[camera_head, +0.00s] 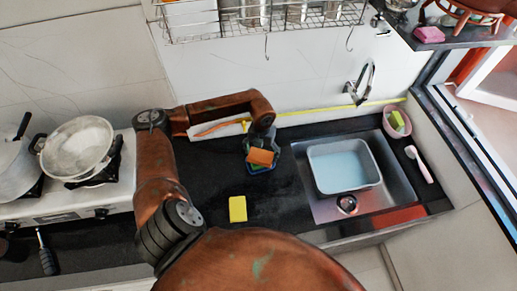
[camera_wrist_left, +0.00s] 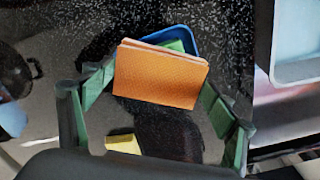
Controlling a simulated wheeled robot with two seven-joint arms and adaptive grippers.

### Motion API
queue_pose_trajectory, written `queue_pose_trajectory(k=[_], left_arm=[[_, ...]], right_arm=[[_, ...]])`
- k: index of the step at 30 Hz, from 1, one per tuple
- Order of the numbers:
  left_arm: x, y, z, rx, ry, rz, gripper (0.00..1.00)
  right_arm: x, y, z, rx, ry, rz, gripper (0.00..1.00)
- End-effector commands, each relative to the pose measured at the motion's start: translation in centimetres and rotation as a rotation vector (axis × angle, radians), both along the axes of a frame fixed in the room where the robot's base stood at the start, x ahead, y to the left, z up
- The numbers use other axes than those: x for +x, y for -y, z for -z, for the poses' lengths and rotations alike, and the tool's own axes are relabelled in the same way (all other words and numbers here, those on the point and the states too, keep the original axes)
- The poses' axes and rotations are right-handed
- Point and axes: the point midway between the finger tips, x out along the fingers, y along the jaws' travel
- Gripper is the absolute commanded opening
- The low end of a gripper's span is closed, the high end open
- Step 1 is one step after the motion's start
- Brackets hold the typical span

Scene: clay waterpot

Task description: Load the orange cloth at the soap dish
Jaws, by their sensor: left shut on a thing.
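The orange cloth (camera_head: 262,157) is a folded block held between the fingers of my left gripper (camera_head: 262,148). In the left wrist view the cloth (camera_wrist_left: 160,78) is tilted between the two green finger pads of the gripper (camera_wrist_left: 157,85). The blue soap dish (camera_wrist_left: 172,33) shows behind the cloth's far edge, with something green in it. In the head view the dish (camera_head: 262,169) is partly hidden under the cloth and fingers. I cannot tell whether the cloth touches the dish. My right gripper is not in view.
A yellow sponge (camera_head: 238,208) lies on the dark counter nearer to me. A sink with a pale basin (camera_head: 343,165) is to the right, with a pink bowl (camera_head: 397,124) and a brush (camera_head: 419,164) beyond. A stove with pans (camera_head: 78,148) is at left.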

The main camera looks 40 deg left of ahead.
Motion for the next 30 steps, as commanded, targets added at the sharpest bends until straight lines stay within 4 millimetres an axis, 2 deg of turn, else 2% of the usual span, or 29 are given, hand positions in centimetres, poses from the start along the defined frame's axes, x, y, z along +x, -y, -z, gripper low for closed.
queue_pose_trajectory(k=[3, 8, 19, 30], left_arm=[[0.0, -0.3, 0.1, -0.002, -0.001, -0.003, 0.60], [0.0, -0.3, 0.1, -0.002, -0.001, -0.003, 0.60], [0.0, 0.1, 0.3, 0.001, 0.000, -0.001, 0.60], [0.0, 0.0, 0.7, 0.001, -0.001, -0.002, 0.60]], right_arm=[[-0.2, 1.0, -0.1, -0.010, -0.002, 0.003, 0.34], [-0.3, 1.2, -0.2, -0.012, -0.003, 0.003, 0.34], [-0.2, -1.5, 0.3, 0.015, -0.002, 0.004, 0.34], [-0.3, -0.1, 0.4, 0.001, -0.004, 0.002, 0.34]])
